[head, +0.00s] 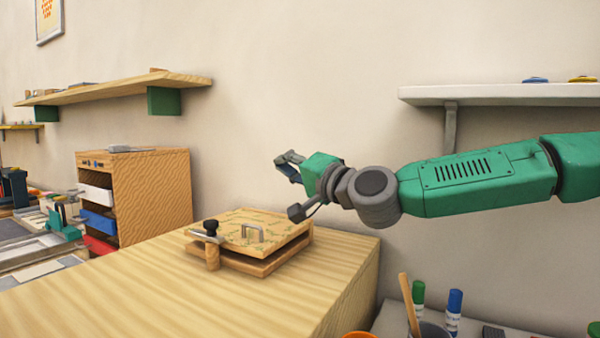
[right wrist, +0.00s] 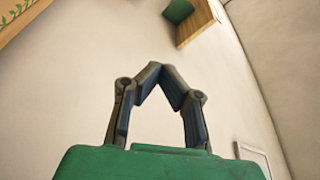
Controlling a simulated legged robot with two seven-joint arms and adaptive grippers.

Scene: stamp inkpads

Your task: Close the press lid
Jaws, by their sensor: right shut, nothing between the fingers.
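The wooden press (head: 205,258) sits on the light wooden bench. Its square lid (head: 285,222) has a faint green pattern on top and a grey metal handle (head: 252,232). The lid lies nearly level above the base, with a dark gap visible between the two boards. A post with a black knob (head: 211,227) stands at the front left corner. My right gripper (head: 283,162) is above and behind the press, touching nothing. Its fingertips meet, empty, in the right wrist view (right wrist: 163,72). A patterned wooden edge (right wrist: 15,12) shows there at top left. My left gripper is out of view.
A drawer cabinet (head: 152,195) stands behind the bench at left. A wooden shelf (head: 130,88) and a white shelf (head: 500,95) are on the wall. Pens in a cup (head: 432,330) stand at lower right. The bench in front of the press is clear.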

